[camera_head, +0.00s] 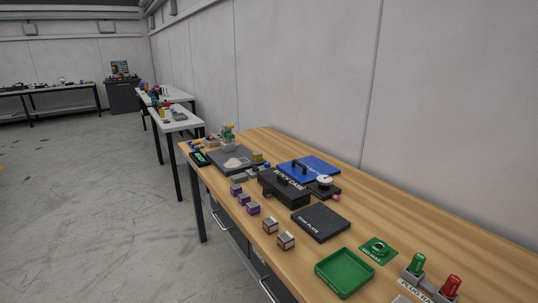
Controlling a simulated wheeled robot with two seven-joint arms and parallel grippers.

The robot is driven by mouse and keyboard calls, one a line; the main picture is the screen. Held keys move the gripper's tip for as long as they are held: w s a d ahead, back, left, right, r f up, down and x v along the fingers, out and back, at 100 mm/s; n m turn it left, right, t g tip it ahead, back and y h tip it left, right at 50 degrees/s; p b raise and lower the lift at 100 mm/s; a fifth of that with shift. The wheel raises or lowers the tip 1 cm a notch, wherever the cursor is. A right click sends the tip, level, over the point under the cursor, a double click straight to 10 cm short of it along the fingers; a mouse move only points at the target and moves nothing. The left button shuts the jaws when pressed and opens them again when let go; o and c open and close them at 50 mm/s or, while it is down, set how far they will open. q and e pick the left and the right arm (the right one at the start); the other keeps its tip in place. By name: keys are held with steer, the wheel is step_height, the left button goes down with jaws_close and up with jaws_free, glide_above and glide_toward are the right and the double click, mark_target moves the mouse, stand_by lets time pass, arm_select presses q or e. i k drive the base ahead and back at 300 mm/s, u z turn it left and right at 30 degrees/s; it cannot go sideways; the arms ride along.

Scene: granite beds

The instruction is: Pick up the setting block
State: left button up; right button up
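No single item is plainly marked as the setting block. Two small brown-and-pale blocks, a nearer one (286,241) and a farther one (270,226), stand near the front edge of the wooden bench (400,210). Several purple-and-grey blocks (244,199) stand in a row farther back along that edge. A black case (285,187) lettered "BLOCK CASE" is closed behind them. A flat dark plate (321,222), its lettering ending in "PLATE", lies to the right of the case. Neither of my grippers is in view.
A green tray (344,288), a green mat (378,250), and a rack with green (417,264) and red (452,287) plugs sit at the near right. A blue panel (318,166) and grey slab (230,163) lie farther back. Bare wood borders the wall; floor at left is clear.

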mark_target(257, 156)
steer(key=u, duration=1.35)
steer(key=i, duration=3.25)
steer(key=z, duration=4)
